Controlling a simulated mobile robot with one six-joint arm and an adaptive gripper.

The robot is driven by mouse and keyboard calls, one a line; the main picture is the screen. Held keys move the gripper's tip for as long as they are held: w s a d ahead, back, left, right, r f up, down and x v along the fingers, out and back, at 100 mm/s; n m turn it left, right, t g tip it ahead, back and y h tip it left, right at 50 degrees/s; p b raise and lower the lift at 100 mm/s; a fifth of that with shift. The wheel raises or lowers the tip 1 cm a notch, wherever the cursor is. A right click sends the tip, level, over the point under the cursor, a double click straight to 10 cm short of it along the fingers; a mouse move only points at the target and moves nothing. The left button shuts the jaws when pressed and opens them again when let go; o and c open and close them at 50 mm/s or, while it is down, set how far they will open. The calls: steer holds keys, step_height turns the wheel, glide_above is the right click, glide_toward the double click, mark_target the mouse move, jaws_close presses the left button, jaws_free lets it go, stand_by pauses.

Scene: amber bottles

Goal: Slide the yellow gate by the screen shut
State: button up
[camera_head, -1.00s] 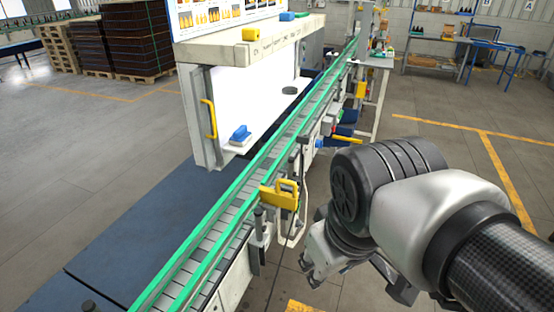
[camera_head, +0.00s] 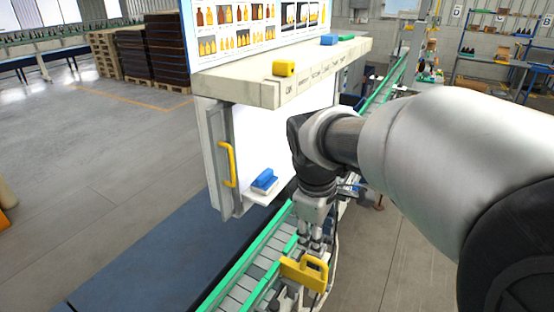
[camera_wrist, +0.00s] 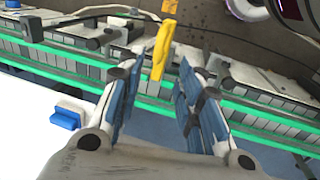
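The yellow gate (camera_head: 292,272) with its loop handle sits at the side of the green-railed conveyor, near the lit screen (camera_head: 288,135). In the wrist view the yellow handle (camera_wrist: 161,50) shows edge-on, in the gap just beyond my fingertips. My gripper (camera_head: 315,243) points down right above the gate in the head view. The wrist view shows my gripper (camera_wrist: 157,75) open, its blue-padded fingers apart with nothing between the pads. I cannot tell whether a fingertip touches the handle.
The conveyor (camera_head: 245,275) with green rails runs close under my gripper. A shelf (camera_head: 290,85) overhangs the screen, holding a yellow block (camera_head: 284,68) and a blue block (camera_head: 328,40). A yellow handle (camera_head: 228,165) is on the screen's side post. A blue-topped item (camera_head: 264,180) stands by the screen.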

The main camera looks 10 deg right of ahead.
mark_target(316, 259)
steer(key=f+b, duration=0.1)
steer(key=f, duration=0.2)
steer(key=w+f, duration=0.1)
steer(key=f, duration=0.2)
steer(key=d+f+b, duration=0.1)
steer(key=f, duration=0.3)
steer(key=shift+w+d+b, duration=0.1)
steer(key=shift+w+b, duration=0.2)
jaws_close()
